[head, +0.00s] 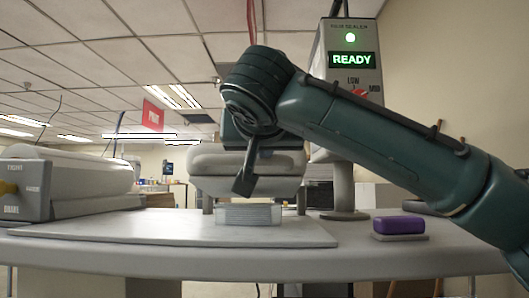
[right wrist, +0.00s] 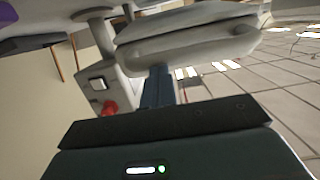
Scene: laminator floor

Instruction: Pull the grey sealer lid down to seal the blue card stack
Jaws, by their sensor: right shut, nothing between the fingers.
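The grey sealer lid (head: 207,172) is raised above the bench at mid picture, with a clear gap below it. It also shows in the right wrist view (right wrist: 195,35), with a rounded bar along its near edge. A low, pale, layered stack (head: 250,214) sits under the lid on the flat board; its colour looks grey rather than blue here. My right gripper (head: 243,186) is shut and empty, in front of the lid and pointing down above the stack. Its fingers (right wrist: 157,82) reach toward the lid bar in the wrist view; contact cannot be told. My left gripper is out of view.
A sealer control post (head: 349,55) with a green light and a READY display stands behind my right arm. A purple block (head: 399,225) lies on a pad at the right. A white roller machine (head: 80,182) stands at the left. The board's front left (head: 130,229) is clear.

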